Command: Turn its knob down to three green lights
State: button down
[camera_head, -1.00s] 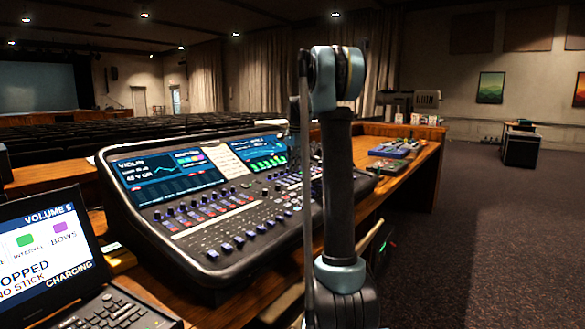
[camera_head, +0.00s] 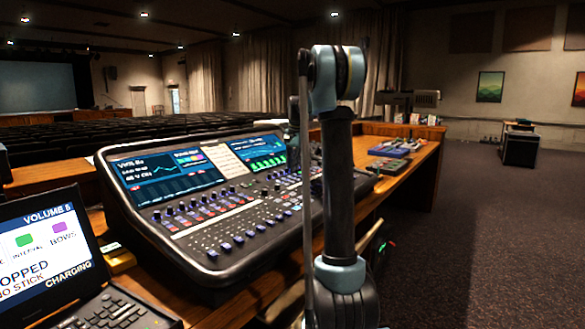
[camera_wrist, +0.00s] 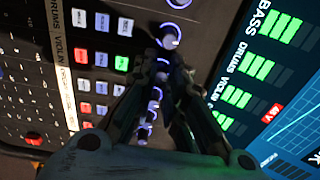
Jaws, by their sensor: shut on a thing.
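In the wrist view my gripper (camera_wrist: 163,66) is shut on a small knob in a column of knobs with pale glowing rings. The fingers mostly hide the held knob. Another ringed knob (camera_wrist: 170,37) stands clear above it, and several more run below, partly behind the fingers. To the right, a screen (camera_wrist: 296,92) shows rows of green light bars labelled BASS, DRUMS and VIOLIN. The BASS row (camera_wrist: 275,30) and DRUMS row (camera_wrist: 258,66) each seem to show three lit bars; the VIOLIN row (camera_wrist: 237,97) seems to show fewer.
The mixing desk (camera_head: 205,243) stands on a wooden table (camera_head: 408,170). Left of the knobs are coloured buttons (camera_wrist: 122,63). A laptop-like device (camera_head: 45,240) stands at the near left. Small items (camera_head: 390,150) lie farther along the table. Carpeted floor (camera_head: 490,240) is open at right.

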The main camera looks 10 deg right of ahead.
aim_at(295, 172)
jog(key=shift+n, duration=0.5)
jog(key=c, duration=1.9)
grip_release()
jog(key=r, duration=0.4)
jog(key=s+r, duration=0.1)
jog(key=r, duration=0.3)
jog(key=d+r, duration=0.1)
jog(key=r, duration=0.2)
jog(key=shift+s+r, duration=0.15)
jog(key=shift+r, duration=0.25)
